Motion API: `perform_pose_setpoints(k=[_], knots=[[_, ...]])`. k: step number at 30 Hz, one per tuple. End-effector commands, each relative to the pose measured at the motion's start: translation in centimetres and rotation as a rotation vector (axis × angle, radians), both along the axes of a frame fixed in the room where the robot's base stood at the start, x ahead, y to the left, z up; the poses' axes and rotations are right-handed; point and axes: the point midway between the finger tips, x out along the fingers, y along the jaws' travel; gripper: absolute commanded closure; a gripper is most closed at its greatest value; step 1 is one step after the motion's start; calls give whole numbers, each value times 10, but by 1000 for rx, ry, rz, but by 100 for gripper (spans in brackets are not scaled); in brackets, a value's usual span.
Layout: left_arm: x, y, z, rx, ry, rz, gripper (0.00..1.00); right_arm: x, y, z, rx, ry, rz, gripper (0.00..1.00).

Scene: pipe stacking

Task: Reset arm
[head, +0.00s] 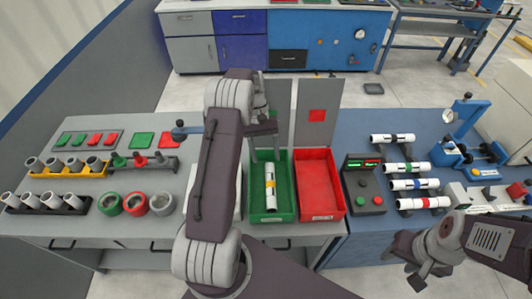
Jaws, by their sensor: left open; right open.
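My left arm rises through the middle of the head view. My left gripper (263,130) is open and empty above the far end of the green tray (284,208). A white pipe with a yellow band (270,200) lies lengthwise in that tray, below and apart from the gripper. My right gripper (408,262) is open at the lower right, in front of the blue bench, with nothing seen in it. The red tray (318,170) beside the green one is empty.
Pipes with coloured bands (408,184) lie in a rack on the blue bench, right of a button box (362,188). Racks of upright grey pipes (45,202) and round holders (135,203) stand at left. My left arm hides part of the grey bench.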

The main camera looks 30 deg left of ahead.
Motion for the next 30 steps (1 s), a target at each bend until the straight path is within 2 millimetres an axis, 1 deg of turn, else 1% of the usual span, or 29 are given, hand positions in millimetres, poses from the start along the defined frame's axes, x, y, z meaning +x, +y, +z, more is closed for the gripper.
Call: perform_pose_setpoints(k=[6, 8, 10, 11, 12, 13, 14, 15, 16, 18, 20, 21, 23, 24, 26, 27, 30], knots=[[0, 0, 0, 0, 0, 0, 39, 0, 0, 0, 0, 0, 0, 54], [1, -4, 0, 1, -1, -11, 39, 0, 0, 0, 0, 0, 0, 54], [10, -12, 14, 12, -33, -38, 39, 0, 0, 0, 0, 0, 0, 54], [15, -17, 24, 21, -56, -53, 39, 0, 0, 0, 0, 0, 0, 54], [19, -27, 41, 30, -86, -80, 39, 0, 0, 0, 0, 0, 0, 54], [16, -38, 53, 34, -97, -106, 39, 0, 0, 0, 0, 0, 0, 54], [10, -49, 65, 37, -102, -131, 39, 0, 0, 0, 0, 0, 0, 54], [1, -63, 77, 46, -111, -165, 39, 0, 0, 0, 0, 0, 0, 54], [-8, -72, 84, 55, -120, -190, 39, 0, 0, 0, 0, 0, 0, 54], [-30, -91, 95, 81, -150, -243, 39, 0, 0, 0, 0, 0, 0, 54], [-51, -104, 99, 107, -182, -289, 39, 0, 0, 0, 0, 0, 0, 54], [-66, -111, 98, 124, -205, -318, 39, 0, 0, 0, 0, 0, 0, 54], [-91, -118, 93, 152, -243, -363, 39, 0, 0, 0, 0, 0, 0, 54], [-108, -121, 88, 170, -269, -391, 39, 0, 0, 0, 0, 0, 0, 54], [-131, -121, 77, 196, -304, -426, 39, 0, 0, 0, 0, 0, 0, 54], [-145, -120, 68, 210, -322, -443, 39, 0, 0, 0, 0, 0, 0, 54], [-170, -114, 45, 236, -350, -466, 39, 0, 0, 0, 0, 0, 0, 54]])
